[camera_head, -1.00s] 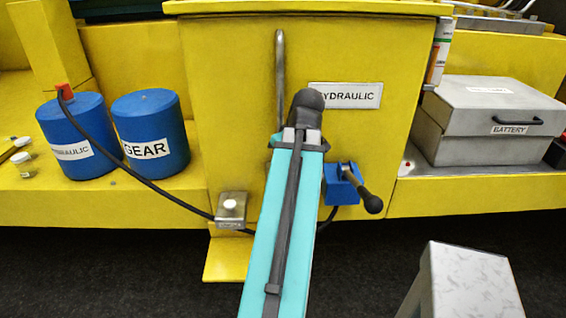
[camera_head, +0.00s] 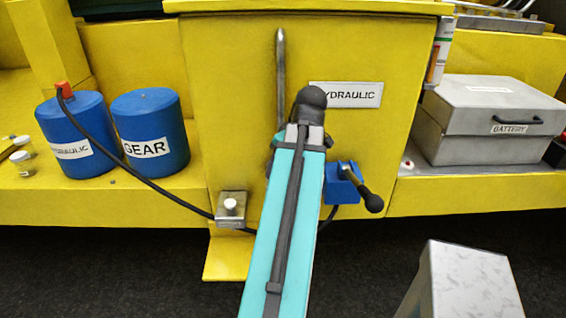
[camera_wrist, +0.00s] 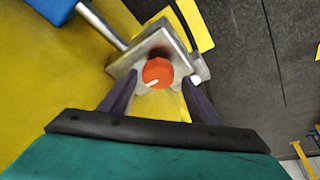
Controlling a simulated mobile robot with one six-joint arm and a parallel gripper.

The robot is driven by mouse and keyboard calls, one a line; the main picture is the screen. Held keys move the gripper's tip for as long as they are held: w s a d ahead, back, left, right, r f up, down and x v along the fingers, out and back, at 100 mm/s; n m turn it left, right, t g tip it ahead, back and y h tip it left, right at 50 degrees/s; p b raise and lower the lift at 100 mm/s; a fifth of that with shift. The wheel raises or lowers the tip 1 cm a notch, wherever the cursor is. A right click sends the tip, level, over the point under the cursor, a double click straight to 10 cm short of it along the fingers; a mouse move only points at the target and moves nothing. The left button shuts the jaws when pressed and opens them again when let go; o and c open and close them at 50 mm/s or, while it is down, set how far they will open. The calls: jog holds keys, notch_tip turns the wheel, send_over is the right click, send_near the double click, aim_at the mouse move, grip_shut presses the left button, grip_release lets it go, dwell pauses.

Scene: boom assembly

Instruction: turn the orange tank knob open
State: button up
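The orange tank knob (camera_wrist: 157,72) shows in the wrist view as a round knob with a white mark near its lower edge. It sits on a metal block (camera_wrist: 122,64). My gripper (camera_wrist: 158,92) is open, with its two dark fingers apart on either side below the knob. The knob appears between or just past the fingertips; I cannot tell how deep it lies, and no contact is clear. In the head view my own arm covers the knob and my gripper.
In the head view, a metal block with a white knob (camera_head: 230,205) is left of my arm. A blue valve with a black-tipped lever (camera_head: 343,183) is close on the right. A black hose (camera_head: 150,182) runs from the blue hydraulic can (camera_head: 72,150). A grey stand (camera_head: 465,280) is lower right.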

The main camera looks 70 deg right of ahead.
jog(key=shift+s, duration=0.1)
jog(key=shift+r, duration=0.15)
jog(key=shift+s+r+b, duration=0.3)
jog(key=shift+s+r, duration=0.1)
jog(key=shift+r, duration=0.2)
jog(key=b+v, duration=0.2)
jog(key=v, duration=1)
jog(key=shift+w+r, duration=0.1)
jog(key=shift+w, duration=0.05)
